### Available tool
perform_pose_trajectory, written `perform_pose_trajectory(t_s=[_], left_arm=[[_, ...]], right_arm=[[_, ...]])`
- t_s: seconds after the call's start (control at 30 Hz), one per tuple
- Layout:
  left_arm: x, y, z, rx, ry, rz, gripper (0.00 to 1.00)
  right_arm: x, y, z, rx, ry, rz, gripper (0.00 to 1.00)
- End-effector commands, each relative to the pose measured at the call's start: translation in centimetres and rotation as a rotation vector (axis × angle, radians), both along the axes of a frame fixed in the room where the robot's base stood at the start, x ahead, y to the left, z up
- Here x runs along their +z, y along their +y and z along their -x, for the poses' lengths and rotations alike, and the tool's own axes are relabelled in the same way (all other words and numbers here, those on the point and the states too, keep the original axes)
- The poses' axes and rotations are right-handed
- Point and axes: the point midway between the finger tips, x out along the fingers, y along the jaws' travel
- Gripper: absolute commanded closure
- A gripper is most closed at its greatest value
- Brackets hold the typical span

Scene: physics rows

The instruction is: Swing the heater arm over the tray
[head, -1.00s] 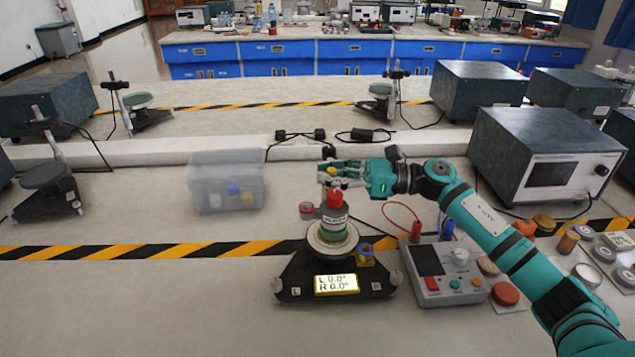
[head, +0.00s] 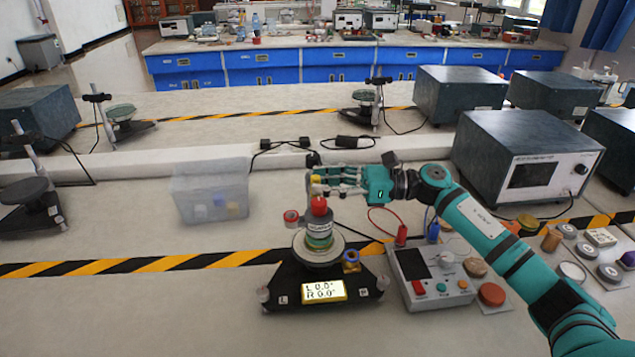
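A black balance-like instrument (head: 279,294) stands on the near bench, with a lit display (head: 323,291) reading L 0.0° and R 0.0°. A round pale tray or plate (head: 330,258) sits on it, under a green-banded stack (head: 318,235) with a red knob (head: 319,206) on top. No part is clearly recognisable as a heater arm. My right gripper (head: 316,181) is just above and behind the red knob, reaching in from the right. Its fingers are small, and I cannot tell whether they touch the knob or hold anything. My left gripper is not in view.
A grey control box (head: 411,264) with coloured buttons and red and blue leads stands close at right. Weights and small jars lie further right. A grey instrument (head: 520,165) stands behind my arm. A clear bin (head: 210,191) stands at left. The bench at near left is clear.

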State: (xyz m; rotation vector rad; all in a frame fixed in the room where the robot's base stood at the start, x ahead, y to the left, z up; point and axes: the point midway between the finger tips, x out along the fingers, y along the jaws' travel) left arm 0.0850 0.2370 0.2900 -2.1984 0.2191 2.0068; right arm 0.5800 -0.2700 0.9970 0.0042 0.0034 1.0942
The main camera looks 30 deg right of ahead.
Motion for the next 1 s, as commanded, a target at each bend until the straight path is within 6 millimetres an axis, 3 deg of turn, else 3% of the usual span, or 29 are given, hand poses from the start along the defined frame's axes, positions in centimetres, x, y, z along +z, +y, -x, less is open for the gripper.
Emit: perform_pose_trajectory(t_s=[0.3, 0.5, 1.0], left_arm=[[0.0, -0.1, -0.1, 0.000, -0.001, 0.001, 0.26], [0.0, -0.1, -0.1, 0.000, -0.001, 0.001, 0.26], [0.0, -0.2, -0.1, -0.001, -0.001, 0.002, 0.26]], right_arm=[[-0.1, -6.2, 3.1, -0.005, 0.004, 0.003, 0.72], [-0.1, -8.7, 4.4, -0.004, 0.001, 0.003, 0.72], [0.0, -9.4, 4.8, -0.004, 0.001, 0.002, 0.72]])
